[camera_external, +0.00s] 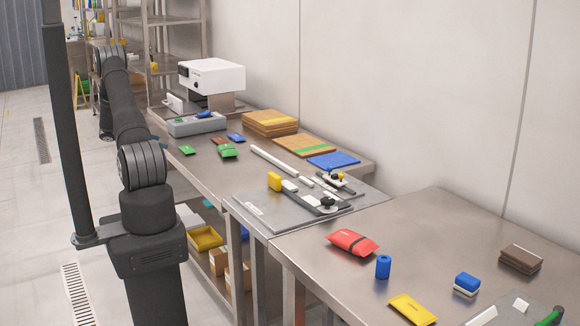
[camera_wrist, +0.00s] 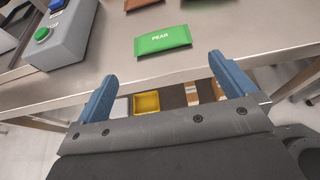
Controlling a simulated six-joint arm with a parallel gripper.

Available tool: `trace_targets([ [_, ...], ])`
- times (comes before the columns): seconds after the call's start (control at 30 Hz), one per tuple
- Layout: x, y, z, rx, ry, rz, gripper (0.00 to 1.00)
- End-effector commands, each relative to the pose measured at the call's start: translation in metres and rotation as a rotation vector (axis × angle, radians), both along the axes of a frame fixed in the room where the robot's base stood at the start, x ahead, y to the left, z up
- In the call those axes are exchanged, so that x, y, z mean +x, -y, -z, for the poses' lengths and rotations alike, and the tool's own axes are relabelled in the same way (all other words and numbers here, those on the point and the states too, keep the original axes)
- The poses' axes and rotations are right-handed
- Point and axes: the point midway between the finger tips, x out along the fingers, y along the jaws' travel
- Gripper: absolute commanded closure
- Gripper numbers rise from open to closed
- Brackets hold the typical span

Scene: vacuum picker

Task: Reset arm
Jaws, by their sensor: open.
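My gripper (camera_wrist: 162,68) is open and empty in the wrist view, with its two blue fingers spread apart. It is near the front edge of the metal bench (camera_wrist: 180,86). A green pouch marked PEAR (camera_wrist: 163,40) lies flat on the bench just beyond the fingers, apart from them. In the external view my arm rises on the left, beside the bench; I cannot make out the gripper there.
A grey box with a green button (camera_wrist: 62,40) stands left of the pouch. Yellow bins (camera_external: 205,238) sit below the bench. A white machine (camera_external: 212,76), brown stacks (camera_external: 270,122) and a red pouch (camera_external: 352,242) stand along the benches. Open floor lies left.

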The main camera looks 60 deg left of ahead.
Motion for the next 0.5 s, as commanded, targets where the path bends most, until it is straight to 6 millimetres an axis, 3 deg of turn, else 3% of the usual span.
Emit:
trace_targets([
  [0.5, 0.090, 0.001, 0.037, -0.001, 0.000, 0.004, 0.00],
])
